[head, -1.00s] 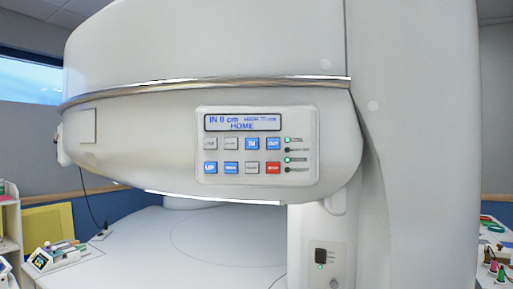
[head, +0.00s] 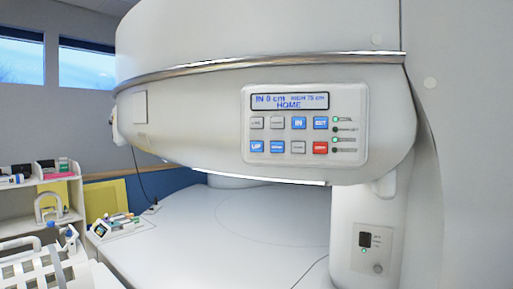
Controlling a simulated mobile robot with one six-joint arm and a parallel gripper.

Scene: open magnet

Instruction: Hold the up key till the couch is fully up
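The control panel (head: 304,124) is on the white housing of the open magnet (head: 270,30). Its display (head: 290,101) shows blue text that reads IN 0 cm, a small height reading that looks like 75 cm, and HOME. The blue UP key (head: 257,146) is at the left of the lower row, with a blue key (head: 277,147) just right of it. A red key (head: 320,148) is at the right end of that row. The white couch surface or magnet base (head: 180,250) spreads below; I cannot tell which. My gripper is not in this view.
A white pillar (head: 362,240) with a small dark switch stands below the panel. At left are a shelf (head: 50,187) with coils and boxes, a white rail frame (head: 50,268), and a small device (head: 101,229) on the white surface. Windows are at the upper left.

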